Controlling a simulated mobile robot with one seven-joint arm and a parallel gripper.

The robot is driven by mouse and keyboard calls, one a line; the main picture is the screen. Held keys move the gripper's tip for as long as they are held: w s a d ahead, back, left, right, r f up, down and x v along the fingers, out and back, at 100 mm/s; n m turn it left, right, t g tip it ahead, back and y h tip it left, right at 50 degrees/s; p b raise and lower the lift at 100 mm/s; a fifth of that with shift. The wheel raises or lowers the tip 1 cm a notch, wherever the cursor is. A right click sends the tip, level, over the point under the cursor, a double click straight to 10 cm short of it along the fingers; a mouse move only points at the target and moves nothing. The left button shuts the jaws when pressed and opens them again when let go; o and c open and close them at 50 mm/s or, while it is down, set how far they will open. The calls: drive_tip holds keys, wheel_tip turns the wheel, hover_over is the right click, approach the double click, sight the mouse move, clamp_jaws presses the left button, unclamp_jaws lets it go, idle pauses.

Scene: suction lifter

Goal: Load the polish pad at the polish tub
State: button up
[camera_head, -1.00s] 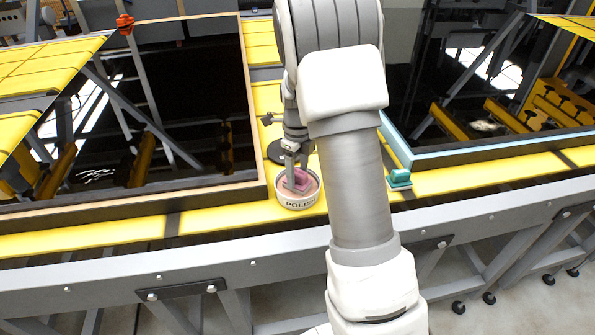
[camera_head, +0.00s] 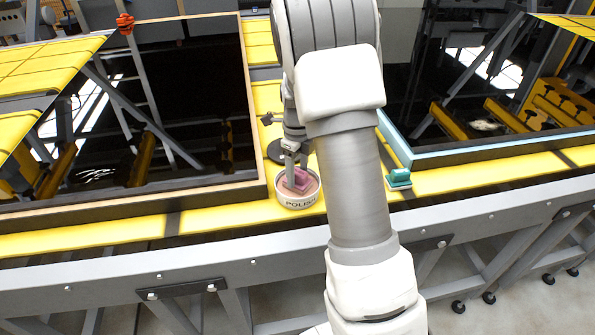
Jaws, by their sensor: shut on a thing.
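The polish tub (camera_head: 297,203) is a round white tub with a dark "POLISH" label and a tan filling. It stands on the yellow bench strip between the two framed panels. The polish pad (camera_head: 299,180) is pink and sits within the tub's rim, at or just over the filling. My gripper (camera_head: 290,172) points down into the tub and is shut on the pad. My arm hides part of the area to the right of the tub. Whether the pad presses on the filling is hard to tell.
A teal pad (camera_head: 399,178) lies on the strip right of my arm. A wood-framed dark panel (camera_head: 257,120) is at left, a light-blue-framed one (camera_head: 430,158) at right. A dark round disc (camera_head: 275,151) lies behind the tub. An orange-red object (camera_head: 125,24) is far left.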

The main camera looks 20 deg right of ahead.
sight(298, 171)
wheel_tip(298, 171, up, 7)
drive_tip(key=p, duration=0.5)
drive_tip(key=shift+p, duration=0.3)
idle(0.7)
